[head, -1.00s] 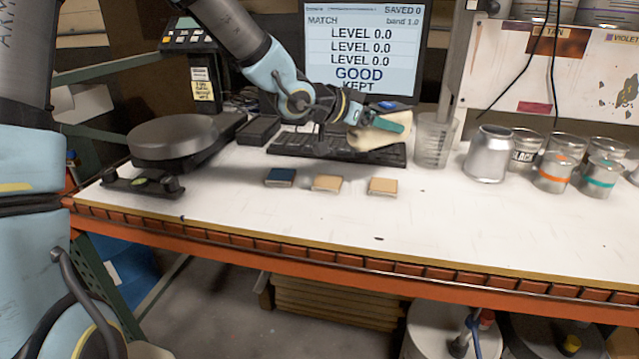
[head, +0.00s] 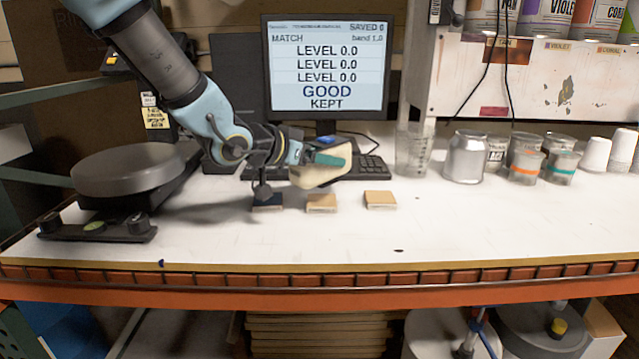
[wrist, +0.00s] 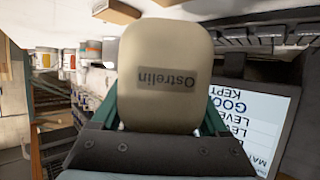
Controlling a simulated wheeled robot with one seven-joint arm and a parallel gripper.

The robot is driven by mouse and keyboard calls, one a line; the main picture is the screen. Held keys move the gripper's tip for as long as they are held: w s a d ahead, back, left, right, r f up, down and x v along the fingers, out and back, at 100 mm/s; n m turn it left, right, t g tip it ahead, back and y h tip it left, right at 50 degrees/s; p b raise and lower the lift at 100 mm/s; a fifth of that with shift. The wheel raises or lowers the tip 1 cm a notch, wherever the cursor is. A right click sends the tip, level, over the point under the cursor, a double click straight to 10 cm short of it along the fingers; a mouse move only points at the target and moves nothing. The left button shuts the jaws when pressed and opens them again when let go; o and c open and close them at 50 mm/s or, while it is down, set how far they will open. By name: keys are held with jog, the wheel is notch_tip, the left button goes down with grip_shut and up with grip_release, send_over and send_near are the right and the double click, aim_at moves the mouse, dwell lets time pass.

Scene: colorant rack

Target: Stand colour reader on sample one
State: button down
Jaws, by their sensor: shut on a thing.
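My gripper (head: 328,161) is shut on the colour reader (head: 308,179), a cream rounded body. In the wrist view the reader (wrist: 165,45) fills the middle between the two green fingers, with a dark "Ostrelin" label upside down. The reader is tilted and held in the air, just behind and above the samples as the head view shows it. The reader's underside is hidden.
A monitor (head: 326,68) reads GOOD, KEPT, with a keyboard (head: 372,172) before it. A clear beaker (head: 413,150), a silver can (head: 465,157) and several tins stand at right. A round dark machine (head: 128,170) stands at left. The bench front (head: 330,240) is clear.

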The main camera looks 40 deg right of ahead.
aim_at(295, 173)
jog(key=shift+f, duration=2.1)
jog(key=shift+f, duration=0.1)
grip_release()
jog(key=shift+f+b, duration=0.1)
jog(key=shift+b, duration=0.2)
jog(key=shift+r, duration=0.2)
jog(key=p+v, duration=0.1)
jog(key=v, duration=1.1)
jog(key=shift+f, duration=0.1)
